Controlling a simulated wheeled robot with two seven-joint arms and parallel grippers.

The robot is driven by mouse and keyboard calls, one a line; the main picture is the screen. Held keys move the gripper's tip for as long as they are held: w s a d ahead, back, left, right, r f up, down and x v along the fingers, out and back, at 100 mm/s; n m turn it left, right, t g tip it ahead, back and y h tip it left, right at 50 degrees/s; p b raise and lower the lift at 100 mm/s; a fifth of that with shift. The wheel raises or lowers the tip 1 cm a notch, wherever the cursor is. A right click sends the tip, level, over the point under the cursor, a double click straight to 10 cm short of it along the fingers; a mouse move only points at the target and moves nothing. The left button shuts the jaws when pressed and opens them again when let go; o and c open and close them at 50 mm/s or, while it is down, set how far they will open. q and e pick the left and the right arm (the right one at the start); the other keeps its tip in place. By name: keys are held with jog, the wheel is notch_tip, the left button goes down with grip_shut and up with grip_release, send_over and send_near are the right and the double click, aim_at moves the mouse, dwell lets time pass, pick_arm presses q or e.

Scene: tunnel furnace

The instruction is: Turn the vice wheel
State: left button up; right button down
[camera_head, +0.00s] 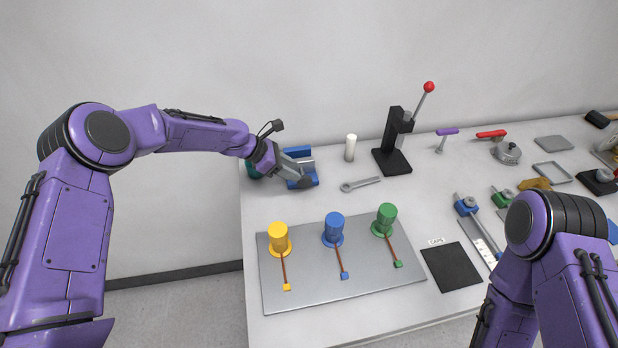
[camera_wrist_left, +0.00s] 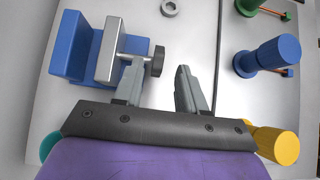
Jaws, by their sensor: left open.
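The vice (camera_head: 301,154) is blue with a grey jaw and stands at the table's back left, partly hidden by my left gripper (camera_head: 293,181). In the left wrist view the blue vice (camera_wrist_left: 73,47) shows with its grey jaw, a screw and a small dark wheel (camera_wrist_left: 157,61) at the screw's end. My left gripper (camera_wrist_left: 158,74) is open there, its two fingers apart. The wheel appears between the fingertips, close to the left finger, which overlaps the screw. I cannot tell whether they touch. My right gripper is out of view; only its arm shows.
A wrench (camera_head: 361,184), a white cylinder (camera_head: 350,148) and a black press (camera_head: 393,143) stand or lie right of the vice. A grey plate (camera_head: 313,296) with yellow, blue and green posts lies in front. A teal object (camera_head: 251,171) is partly hidden behind my left gripper.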

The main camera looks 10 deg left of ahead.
aim_at(306, 176)
pick_arm(q)
jog(key=p+x, duration=0.1)
jog(key=x, duration=0.6)
jog(key=shift+d+r, duration=0.1)
jog(key=shift+d, duration=0.05)
jog(key=shift+d+f, duration=0.15)
jog(key=shift+f, duration=0.1)
jog(key=shift+w, duration=0.1)
grip_shut()
jog(key=shift+f+b, duration=0.2)
jog(key=shift+b, duration=0.2)
jog(key=h+b, duration=0.2)
jog(key=b, duration=0.2)
jog(key=t+h+b, duration=0.1)
jog(key=h+b, duration=0.1)
jog(key=b, duration=0.3)
jog(key=t+h+b, duration=0.1)
jog(key=h+b, duration=0.1)
jog(key=b, duration=0.2)
jog(key=shift+a+r+b, duration=0.1)
jog(key=shift+a+b, duration=0.2)
jog(key=shift+a, duration=0.1)
jog(key=shift+r+t+b, duration=0.15)
jog(key=shift+t+b, duration=0.15)
jog(key=shift+b, duration=0.2)
jog(key=shift+r+h, duration=0.15)
jog(key=shift+h, duration=0.15)
